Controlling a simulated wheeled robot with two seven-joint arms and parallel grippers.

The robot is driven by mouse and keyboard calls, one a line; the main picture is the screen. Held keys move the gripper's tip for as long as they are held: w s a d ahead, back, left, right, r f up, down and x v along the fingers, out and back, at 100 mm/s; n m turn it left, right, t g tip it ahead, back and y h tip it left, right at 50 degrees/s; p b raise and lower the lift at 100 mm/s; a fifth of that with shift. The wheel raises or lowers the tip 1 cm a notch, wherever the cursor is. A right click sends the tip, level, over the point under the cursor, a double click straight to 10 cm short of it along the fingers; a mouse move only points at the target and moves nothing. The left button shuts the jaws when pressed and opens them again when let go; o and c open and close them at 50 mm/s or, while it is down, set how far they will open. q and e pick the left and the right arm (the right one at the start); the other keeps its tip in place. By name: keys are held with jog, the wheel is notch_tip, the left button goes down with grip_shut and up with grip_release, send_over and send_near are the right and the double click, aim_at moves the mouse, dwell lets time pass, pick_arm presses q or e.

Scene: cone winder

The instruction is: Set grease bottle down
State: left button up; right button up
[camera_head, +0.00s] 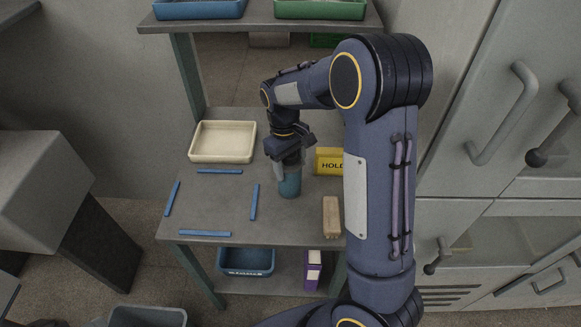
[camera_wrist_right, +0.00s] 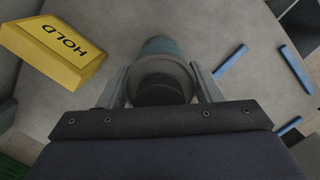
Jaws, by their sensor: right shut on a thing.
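The grease bottle (camera_head: 289,184) is a blue-teal cylinder, upright at the middle of the grey table (camera_head: 215,212). My right gripper (camera_head: 288,165) comes down on it from above and is shut on its upper part. In the right wrist view the bottle (camera_wrist_right: 160,48) sits between the two fingers of the gripper (camera_wrist_right: 160,85), with a dark round cap facing the camera. The bottle's base is at or very near the tabletop; I cannot tell whether it touches. My left gripper is not in view.
Blue strips (camera_head: 254,202) mark the tabletop to the left. A cream tray (camera_head: 222,142) sits at back left. Grey cabinets (camera_head: 455,222) stand at right.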

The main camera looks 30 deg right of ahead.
jog(key=shift+f, duration=0.1)
jog(key=o, duration=1.5)
jog(key=r, duration=0.4)
jog(key=w+r, duration=0.1)
jog(key=r, duration=0.7)
jog(key=shift+w+a, duration=0.2)
jog(key=shift+w, duration=0.1)
jog(key=s+a+m+t+y, duration=0.2)
jog(key=s+a+t, duration=0.1)
jog(key=s, duration=0.9)
jog(key=s+a+f+m+t+y, duration=0.1)
jog(key=s+a+m+t+y, duration=0.1)
jog(key=s, duration=1)
jog(key=shift+a+t, duration=0.8)
jog(key=shift+t, duration=0.4)
